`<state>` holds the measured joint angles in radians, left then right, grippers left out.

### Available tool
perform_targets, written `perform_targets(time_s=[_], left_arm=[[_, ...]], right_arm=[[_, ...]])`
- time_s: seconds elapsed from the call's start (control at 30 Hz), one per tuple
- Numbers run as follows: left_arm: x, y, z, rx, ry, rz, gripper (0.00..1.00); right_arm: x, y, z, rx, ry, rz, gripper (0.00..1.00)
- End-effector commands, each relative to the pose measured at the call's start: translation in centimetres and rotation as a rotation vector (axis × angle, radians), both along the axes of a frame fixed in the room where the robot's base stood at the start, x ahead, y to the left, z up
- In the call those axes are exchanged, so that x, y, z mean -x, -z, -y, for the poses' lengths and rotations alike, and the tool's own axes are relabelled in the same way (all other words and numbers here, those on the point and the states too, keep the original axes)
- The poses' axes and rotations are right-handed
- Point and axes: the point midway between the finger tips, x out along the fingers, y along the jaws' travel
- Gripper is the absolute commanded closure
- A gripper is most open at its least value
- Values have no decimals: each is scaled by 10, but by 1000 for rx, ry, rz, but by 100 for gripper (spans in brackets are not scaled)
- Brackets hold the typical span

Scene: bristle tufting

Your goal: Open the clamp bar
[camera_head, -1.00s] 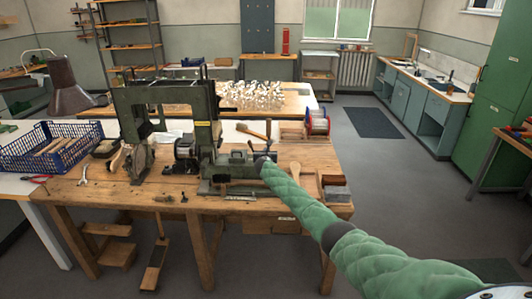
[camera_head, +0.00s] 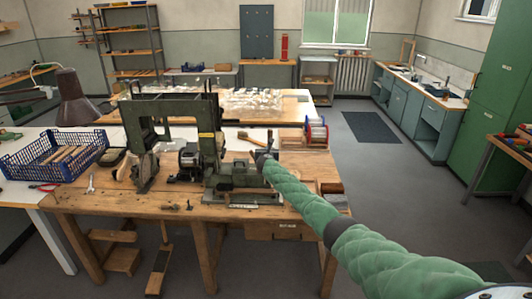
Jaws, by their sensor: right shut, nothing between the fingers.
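The green tufting machine (camera_head: 209,130) stands on the wooden bench. Its low clamp fixture (camera_head: 238,178) sits at the front right of the machine's column. The clamp bar is too small and dark to tell apart from the fixture, so I cannot tell whether it is open. My right gripper (camera_head: 266,153) is at the end of my green-sleeved arm, at the upper right of the fixture. It is shut with nothing in it. I cannot tell whether it touches the fixture. My left gripper is not in view.
A wooden-handled brush (camera_head: 249,139) lies behind the gripper, and a wire spool (camera_head: 316,134) stands to its right. A blue crate (camera_head: 52,160) sits at the left. Small tools lie on the bench's front left. My arm covers part of the bench's right end.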

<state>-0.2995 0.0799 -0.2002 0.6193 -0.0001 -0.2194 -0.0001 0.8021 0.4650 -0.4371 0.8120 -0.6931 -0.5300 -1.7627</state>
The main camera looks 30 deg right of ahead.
Motion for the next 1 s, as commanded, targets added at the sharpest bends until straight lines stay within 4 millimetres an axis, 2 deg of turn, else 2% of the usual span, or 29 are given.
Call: perform_targets(time_s=[0.03,0.2,0.7,0.8,1.0], left_arm=[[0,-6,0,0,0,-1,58],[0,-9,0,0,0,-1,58],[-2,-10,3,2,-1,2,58],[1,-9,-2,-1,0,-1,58],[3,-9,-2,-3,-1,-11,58]], right_arm=[[-1,-10,2,1,1,1,100],[-3,-18,6,-1,1,0,100],[-4,-19,6,-1,1,0,100],[-4,-19,6,-3,2,2,100],[-3,-18,6,-125,31,76,100]])
